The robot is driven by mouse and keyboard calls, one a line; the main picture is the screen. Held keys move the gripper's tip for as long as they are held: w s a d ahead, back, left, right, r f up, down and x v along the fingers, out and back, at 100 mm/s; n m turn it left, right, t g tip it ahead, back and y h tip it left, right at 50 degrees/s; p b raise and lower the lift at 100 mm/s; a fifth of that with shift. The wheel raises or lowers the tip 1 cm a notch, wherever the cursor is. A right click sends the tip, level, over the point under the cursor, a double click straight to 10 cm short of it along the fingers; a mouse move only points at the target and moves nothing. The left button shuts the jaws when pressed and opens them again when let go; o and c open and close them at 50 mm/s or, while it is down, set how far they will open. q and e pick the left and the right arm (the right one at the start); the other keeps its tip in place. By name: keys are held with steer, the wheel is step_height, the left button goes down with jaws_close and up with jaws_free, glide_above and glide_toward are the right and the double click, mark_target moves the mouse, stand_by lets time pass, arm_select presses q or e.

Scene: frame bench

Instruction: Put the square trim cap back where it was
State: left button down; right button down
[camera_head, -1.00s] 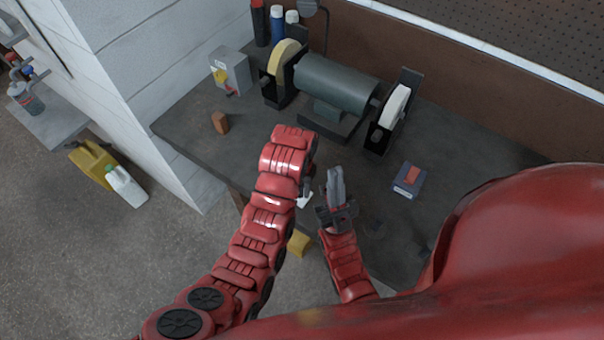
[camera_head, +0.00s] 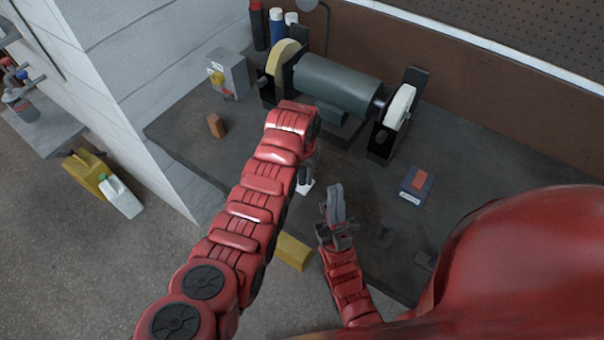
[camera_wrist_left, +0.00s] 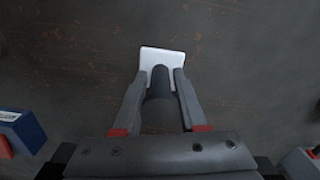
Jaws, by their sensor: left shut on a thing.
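My left gripper (camera_head: 306,172) is low over the bench in front of the grinder, its fingers pointing down. In the left wrist view the gripper (camera_wrist_left: 160,85) is shut on the trim cap (camera_wrist_left: 163,58), a white square plate at the fingertips. A dark round piece sits between the fingers; I cannot tell whether it belongs to the cap. The cap also shows in the head view as a small white patch (camera_head: 305,187) under the gripper. I cannot tell whether it touches the bench. My right gripper (camera_head: 335,205) is just right of it, apart from the cap; its finger gap is unclear.
The bench grinder (camera_head: 340,85) stands behind, with a grey switch box (camera_head: 228,75) to its left. Small dark pieces (camera_head: 385,235) are at the right.

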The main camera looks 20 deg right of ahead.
arm_select(q)
steer(key=shift+s+f, duration=0.15)
steer(key=shift+f, duration=0.1)
steer(key=shift+f, duration=0.1)
steer(key=shift+f, duration=0.2)
steer(key=shift+c, duration=2.3)
jaws_free()
steer(key=shift+r, duration=0.15)
